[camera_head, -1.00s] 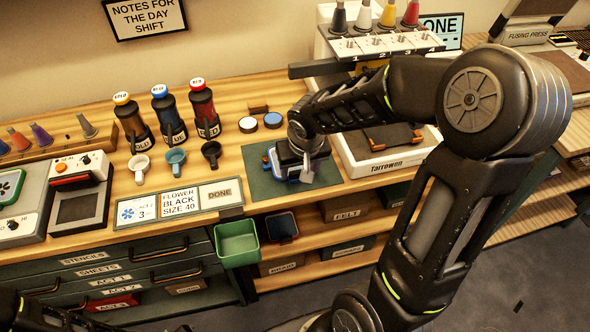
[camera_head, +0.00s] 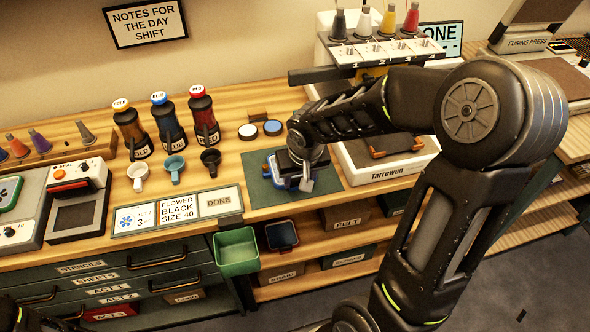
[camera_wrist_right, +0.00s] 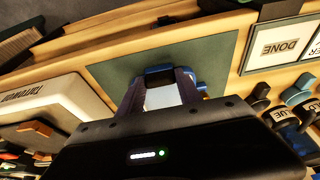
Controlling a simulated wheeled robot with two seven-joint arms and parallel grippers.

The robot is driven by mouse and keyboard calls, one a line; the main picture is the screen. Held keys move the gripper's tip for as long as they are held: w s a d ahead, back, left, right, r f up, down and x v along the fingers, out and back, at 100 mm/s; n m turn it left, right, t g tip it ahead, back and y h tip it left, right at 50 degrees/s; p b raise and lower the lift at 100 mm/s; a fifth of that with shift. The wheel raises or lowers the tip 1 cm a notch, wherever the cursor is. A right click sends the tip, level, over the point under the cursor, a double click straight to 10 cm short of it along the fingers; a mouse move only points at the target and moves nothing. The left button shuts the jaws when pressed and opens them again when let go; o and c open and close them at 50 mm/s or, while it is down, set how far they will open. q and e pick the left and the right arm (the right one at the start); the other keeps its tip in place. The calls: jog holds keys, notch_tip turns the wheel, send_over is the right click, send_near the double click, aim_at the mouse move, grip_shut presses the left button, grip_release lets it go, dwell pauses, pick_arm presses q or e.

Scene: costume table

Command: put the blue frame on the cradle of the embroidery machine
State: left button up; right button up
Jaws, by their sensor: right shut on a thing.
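The blue frame (camera_head: 275,175) is at the dark green mat (camera_head: 262,196), mostly hidden under my right gripper (camera_head: 300,182). In the right wrist view the blue frame (camera_wrist_right: 160,70) shows between and beyond the fingers, with a pale sheet in it. My right gripper is shut on the frame; I cannot tell whether the frame touches the mat. The embroidery machine (camera_head: 390,172), white and marked Tarrowen, stands right of the mat. Its cradle (camera_head: 392,146) with orange-brown parts is partly hidden behind my right arm. My left gripper is not clearly seen.
Several thread cones (camera_head: 388,20) top the machine. Left of the mat are ink bottles (camera_head: 204,118), small cups (camera_head: 175,165) and a label board (camera_head: 178,210). A green bin (camera_head: 237,250) hangs at the table's front edge. A press (camera_head: 75,205) stands farther left.

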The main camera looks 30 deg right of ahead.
jog(key=shift+c, duration=0.6)
jog(key=shift+r+p, duration=1.75)
jog(key=shift+r, duration=0.8)
